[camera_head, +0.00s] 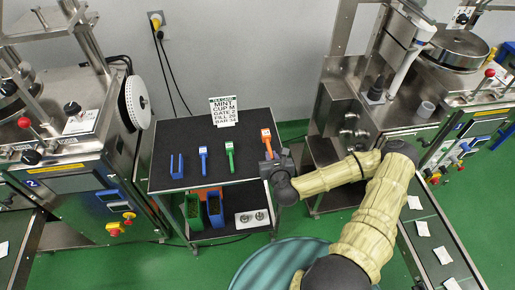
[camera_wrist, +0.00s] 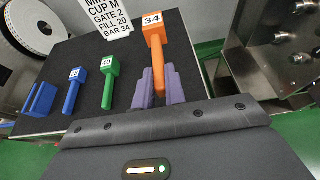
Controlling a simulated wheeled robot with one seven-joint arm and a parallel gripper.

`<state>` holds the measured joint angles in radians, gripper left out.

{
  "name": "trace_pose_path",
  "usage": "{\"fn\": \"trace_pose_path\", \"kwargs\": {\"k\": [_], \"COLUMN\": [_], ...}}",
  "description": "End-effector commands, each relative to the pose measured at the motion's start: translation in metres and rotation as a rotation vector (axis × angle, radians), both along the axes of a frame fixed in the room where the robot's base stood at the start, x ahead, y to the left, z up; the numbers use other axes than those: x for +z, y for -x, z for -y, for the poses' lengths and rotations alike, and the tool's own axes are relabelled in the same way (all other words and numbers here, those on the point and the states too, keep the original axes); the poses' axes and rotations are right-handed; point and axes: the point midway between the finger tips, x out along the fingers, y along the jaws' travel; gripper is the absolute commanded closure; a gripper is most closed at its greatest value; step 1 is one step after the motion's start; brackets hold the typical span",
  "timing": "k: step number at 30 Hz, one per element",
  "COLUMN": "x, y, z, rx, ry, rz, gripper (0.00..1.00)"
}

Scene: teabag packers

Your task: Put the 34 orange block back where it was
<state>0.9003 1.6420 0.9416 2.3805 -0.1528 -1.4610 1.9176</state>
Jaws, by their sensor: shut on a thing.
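The orange block (camera_wrist: 154,30) bears the number 34 and has a thin stem below its square head. In the wrist view my gripper (camera_wrist: 160,84) is shut on the stem, with a purple finger on each side. In the head view the orange block (camera_head: 266,138) shows at the right end of the black table top (camera_head: 188,147), with my gripper (camera_head: 275,162) at its near side. I cannot tell whether the stem touches the table top.
A sign (camera_head: 223,111) stands at the back. Machines flank the table, the right one (camera_head: 340,130) close by my arm.

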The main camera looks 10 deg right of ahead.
Motion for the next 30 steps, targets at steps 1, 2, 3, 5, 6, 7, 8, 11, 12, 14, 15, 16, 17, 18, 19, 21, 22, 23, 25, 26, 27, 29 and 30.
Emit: {"fn": "trace_pose_path", "kwargs": {"k": [1, 2, 3, 5, 6, 7, 8, 11, 12, 14, 15, 16, 17, 18, 19, 21, 22, 23, 25, 26, 27, 29, 30], "x": [-0.004, -0.006, -0.009, -0.015, -0.018, -0.021, -0.024, -0.028, -0.028, -0.028, -0.026, -0.025, -0.023, -0.020, -0.018, -0.013, -0.010, -0.008, -0.003, -0.002, 0.000, 0.002, 0.002], "y": [-0.002, -0.003, -0.006, -0.011, -0.015, -0.018, -0.021, -0.035, -0.040, -0.048, -0.053, -0.057, -0.061, -0.066, -0.069, -0.076, -0.079, -0.081, -0.085, -0.086, -0.087, -0.088, -0.088], "z": [-0.001, -0.001, -0.002, -0.004, -0.005, -0.006, -0.007, -0.009, -0.010, -0.012, -0.013, -0.015, -0.016, -0.019, -0.020, -0.023, -0.024, -0.025, -0.025, -0.025, -0.025, -0.024, -0.024], "rx": [0.006, 0.009, 0.014, 0.025, 0.032, 0.038, 0.042, 0.049, 0.048, 0.045, 0.043, 0.042, 0.039, 0.036, 0.033, 0.024, 0.019, 0.015, 0.006, 0.002, -0.002, -0.005, -0.007], "ry": [0.003, 0.005, 0.006, 0.008, 0.009, 0.010, 0.011, 0.010, 0.009, 0.009, 0.008, 0.007, 0.006, 0.007, 0.006, 0.003, 0.004, 0.002, 0.001, 0.000, -0.001, -0.002, -0.003], "rz": [0.002, 0.002, 0.003, 0.004, 0.006, 0.006, 0.006, 0.008, 0.009, 0.009, 0.009, 0.009, 0.008, 0.010, 0.009, 0.008, 0.008, 0.008, 0.006, 0.004, 0.002, 0.001, 0.000], "gripper": [1.00, 1.00, 1.00, 1.00, 1.00, 1.00, 1.00, 1.00, 1.00, 1.00, 1.00, 1.00, 1.00, 1.00, 1.00, 1.00, 1.00, 1.00, 1.00, 1.00, 1.00, 1.00, 1.00]}}
